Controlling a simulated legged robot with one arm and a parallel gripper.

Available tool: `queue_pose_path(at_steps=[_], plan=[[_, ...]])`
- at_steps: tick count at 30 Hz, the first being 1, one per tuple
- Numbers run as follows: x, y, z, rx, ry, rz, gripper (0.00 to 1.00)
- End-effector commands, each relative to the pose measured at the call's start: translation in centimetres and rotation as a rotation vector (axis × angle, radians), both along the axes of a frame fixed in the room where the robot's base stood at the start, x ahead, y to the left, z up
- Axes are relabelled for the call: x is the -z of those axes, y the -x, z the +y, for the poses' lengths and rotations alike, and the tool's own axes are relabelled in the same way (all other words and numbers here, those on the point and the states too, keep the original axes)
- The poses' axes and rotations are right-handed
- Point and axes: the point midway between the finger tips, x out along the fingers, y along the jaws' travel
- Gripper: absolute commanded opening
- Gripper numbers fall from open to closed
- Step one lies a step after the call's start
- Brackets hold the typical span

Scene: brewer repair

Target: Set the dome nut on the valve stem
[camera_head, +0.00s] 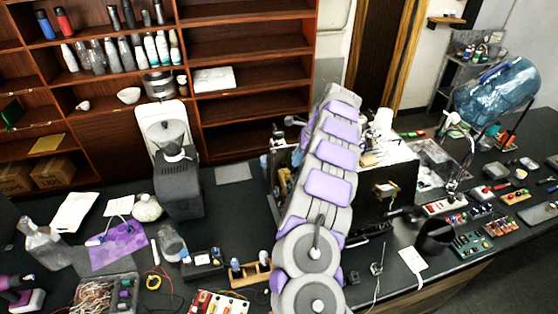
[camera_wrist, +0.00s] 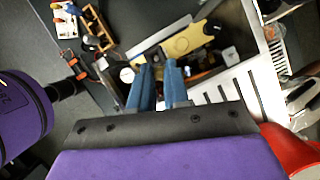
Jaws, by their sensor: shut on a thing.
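My gripper (camera_wrist: 161,68) reaches into the opened brewer, its two blue fingers close together with a small gap. They are shut on a small dark thing between the tips, likely the dome nut, too small and shadowed to make out clearly. The brewer (camera_head: 390,186) stands on the dark counter in the head view, partly behind my purple and grey arm. Its pale slotted casing (camera_wrist: 243,92) and a yellow plate (camera_wrist: 186,42) inside show in the wrist view. I cannot pick out the valve stem. In the head view my arm hides the gripper.
A round gauge (camera_wrist: 127,74) sits left of the fingers. A wooden holder (camera_head: 250,275) and a grinder (camera_head: 178,180) stand left of the arm. A black cup (camera_head: 434,236) and electronic boards lie to the right. The casing wall is close on the gripper's right.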

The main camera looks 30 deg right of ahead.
Motion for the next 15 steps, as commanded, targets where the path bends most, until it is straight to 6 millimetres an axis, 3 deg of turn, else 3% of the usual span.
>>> queue_pose_path(at_steps=[8, 15], plan=[[0.6, -0.3, 1.3, 0.011, 0.007, 0.002, 0.0], [2.6, -0.3, 0.6, 0.013, 0.001, 0.002, 0.0]])
